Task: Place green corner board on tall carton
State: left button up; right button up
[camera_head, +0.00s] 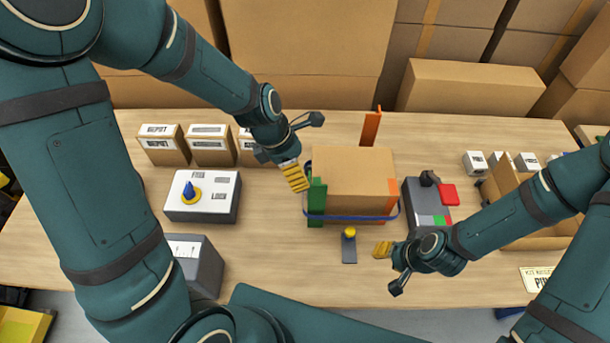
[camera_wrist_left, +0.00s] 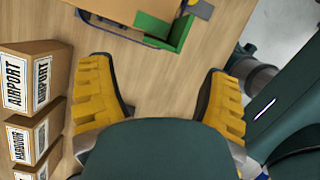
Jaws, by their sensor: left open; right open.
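The brown tall carton (camera_head: 352,172) stands mid-table. The green corner board (camera_head: 316,203) stands upright at its front left corner; I cannot tell whether it touches the carton. A blue strap (camera_head: 350,217) loops loosely around the carton's lower part and the board. In the left wrist view the green board (camera_wrist_left: 181,33) is at the top, beyond the fingers. My left gripper (camera_head: 305,150) is open and empty, just left of the carton; its yellow finger pads frame bare table in the wrist view (camera_wrist_left: 160,95). My right gripper (camera_head: 388,268) is open and empty, in front of the carton's right side.
Orange corner boards are at the carton's back right (camera_head: 371,128) and front right (camera_head: 392,195). A small yellow-knobbed device (camera_head: 349,246) lies in front. Small labelled boxes (camera_head: 209,147) stand at back left.

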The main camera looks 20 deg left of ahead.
pick_arm(q)
jog(key=v, duration=0.4)
jog(key=shift+p, duration=0.35)
jog(key=shift+f, duration=0.1)
